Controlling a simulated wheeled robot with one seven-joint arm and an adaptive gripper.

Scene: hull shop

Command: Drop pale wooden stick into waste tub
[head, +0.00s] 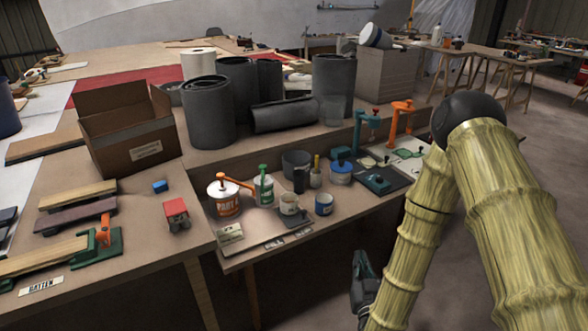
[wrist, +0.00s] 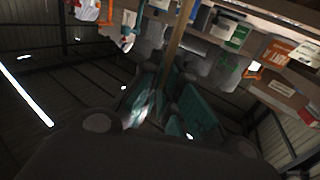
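My gripper (head: 361,268) is low at the right of the head view, in front of the bench's near edge. In the wrist view its teal fingers (wrist: 166,100) are closed around one end of a pale wooden stick (wrist: 178,38), which runs up to the top of the picture. I cannot make out the stick in the head view. A dark grey open tub (head: 296,163) stands on the lower bench among cans and cups, up and left of my gripper. It looks like the waste tub, but no label shows. The gripper is apart from it.
The lower bench (head: 240,255) carries an orange-labelled pump can (head: 224,196), a green-labelled pump can (head: 263,186), a white cup (head: 289,204) and a blue can (head: 341,172). Dark rolls (head: 207,113) stand behind. Orange and teal clamps are at right. Floor before the bench is clear.

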